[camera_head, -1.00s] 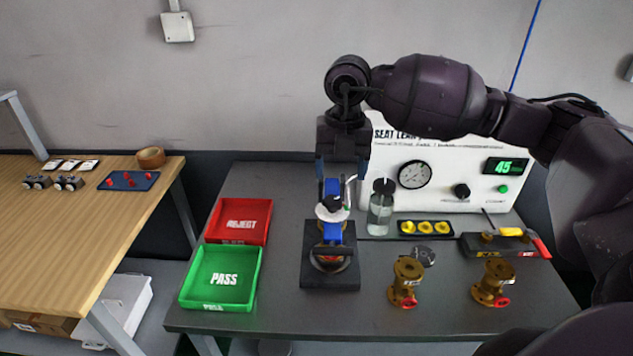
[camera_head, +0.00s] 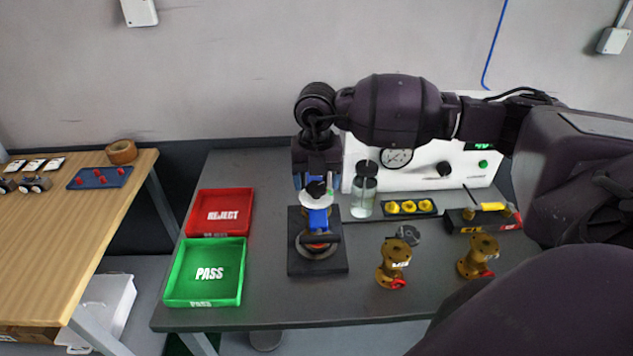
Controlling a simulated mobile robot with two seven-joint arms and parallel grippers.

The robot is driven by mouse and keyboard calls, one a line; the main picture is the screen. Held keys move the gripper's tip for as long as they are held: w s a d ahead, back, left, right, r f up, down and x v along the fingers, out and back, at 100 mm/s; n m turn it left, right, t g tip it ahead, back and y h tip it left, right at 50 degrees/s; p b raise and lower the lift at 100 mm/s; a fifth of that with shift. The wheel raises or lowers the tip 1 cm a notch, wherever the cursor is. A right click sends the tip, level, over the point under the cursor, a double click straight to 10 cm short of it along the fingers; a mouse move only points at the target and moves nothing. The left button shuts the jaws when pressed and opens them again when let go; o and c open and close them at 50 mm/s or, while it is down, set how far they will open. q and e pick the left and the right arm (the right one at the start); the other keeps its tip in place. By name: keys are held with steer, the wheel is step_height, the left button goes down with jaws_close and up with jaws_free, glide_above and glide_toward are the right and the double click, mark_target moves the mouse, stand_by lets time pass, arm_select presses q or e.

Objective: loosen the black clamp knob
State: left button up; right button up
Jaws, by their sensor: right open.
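The black clamp knob (camera_head: 317,189) sits on top of a fixture with a white disc (camera_head: 316,200) and a blue body (camera_head: 318,217), on a black base plate (camera_head: 336,266). My right gripper (camera_head: 317,180) hangs from above, close behind and over the knob, with its fingers pointing down. It is open; its fingertips are partly hidden by the knob and disc, so I cannot tell whether they touch it. My left gripper is not in view.
A red REJECT tray (camera_head: 247,203) and a green PASS tray (camera_head: 240,292) lie left of the fixture. A clear bottle (camera_head: 364,196) stands just right of my gripper. Brass valves (camera_head: 393,265) stand at the right, with a yellow-parts tray (camera_head: 434,210) behind.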

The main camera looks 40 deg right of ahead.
steer(key=shift+f, duration=0.55)
steer(key=c, duration=0.9)
steer(key=shift+c, duration=0.2)
